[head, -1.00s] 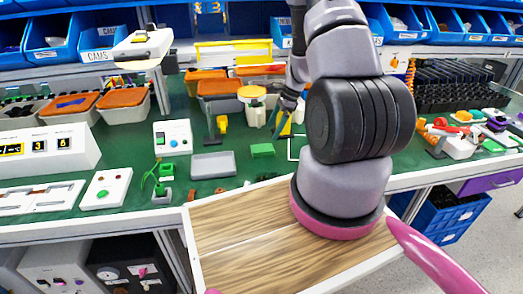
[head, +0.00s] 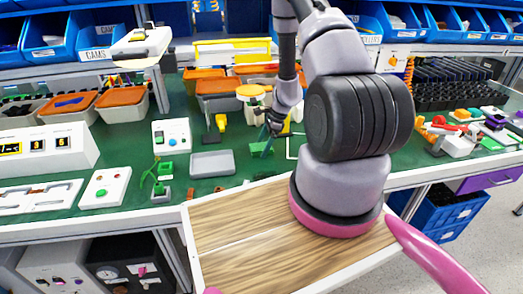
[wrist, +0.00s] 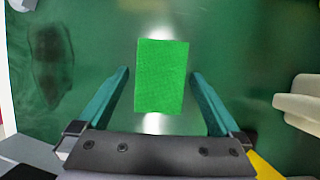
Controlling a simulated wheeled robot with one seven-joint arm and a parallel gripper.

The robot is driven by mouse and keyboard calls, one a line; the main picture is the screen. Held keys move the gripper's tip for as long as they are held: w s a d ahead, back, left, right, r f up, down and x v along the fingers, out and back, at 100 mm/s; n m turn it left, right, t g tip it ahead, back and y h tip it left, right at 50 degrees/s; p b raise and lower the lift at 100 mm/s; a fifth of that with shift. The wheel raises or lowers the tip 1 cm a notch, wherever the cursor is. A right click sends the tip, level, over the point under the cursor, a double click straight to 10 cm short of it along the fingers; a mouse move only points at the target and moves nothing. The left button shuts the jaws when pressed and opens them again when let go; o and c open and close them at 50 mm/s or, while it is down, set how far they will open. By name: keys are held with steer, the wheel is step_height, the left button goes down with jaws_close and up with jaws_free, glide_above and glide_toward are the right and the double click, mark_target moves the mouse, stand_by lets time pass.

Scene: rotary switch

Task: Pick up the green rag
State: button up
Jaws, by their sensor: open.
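The green rag (wrist: 162,76) is a bright green rectangle lying flat on the dark green bench top. In the wrist view it sits centred between the two teal fingers of my gripper (wrist: 160,100), with a gap on each side. In the head view the rag (head: 257,151) is partly covered by the fingers of my gripper (head: 266,145), which point down at it. My gripper is open and empty. I cannot tell from these views how far the fingertips are above the bench.
A grey tray (head: 212,165) lies left of the rag. A white box with buttons (head: 172,136) stands farther left. A beige object (wrist: 300,103) is at right in the wrist view.

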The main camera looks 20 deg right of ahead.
mark_target(263, 147)
steer(key=c, duration=1.4)
step_height(263, 147, up, 10)
